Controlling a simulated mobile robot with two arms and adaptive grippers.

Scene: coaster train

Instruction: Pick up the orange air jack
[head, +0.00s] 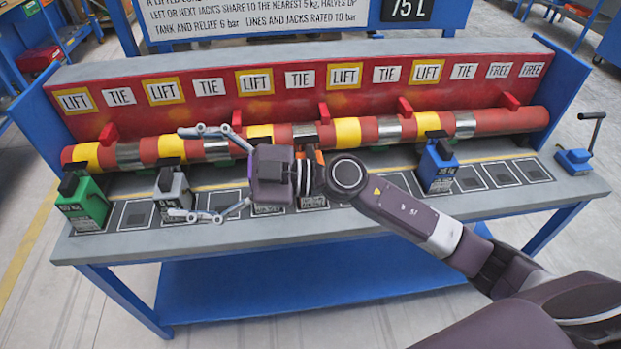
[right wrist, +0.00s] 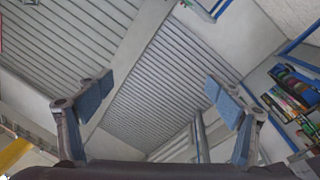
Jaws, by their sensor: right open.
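A small patch of orange (head: 319,157) shows behind my right wrist in the head view. It looks like part of the orange air jack, and my wrist hides the rest. My right gripper (head: 180,172) points left above the bench, its two fingers spread wide. It is empty; its fingers are near the grey jack, but I cannot tell if they touch it. In the right wrist view the open fingers (right wrist: 156,100) have only ceiling and walls between and beyond them. My left gripper is not in view.
A green jack (head: 85,200), a grey jack (head: 172,190) and a blue jack (head: 437,165) stand on the bench (head: 350,222). A red, yellow and silver pipe (head: 495,121) runs behind them. A blue hand-crank unit (head: 575,160) sits at the right end.

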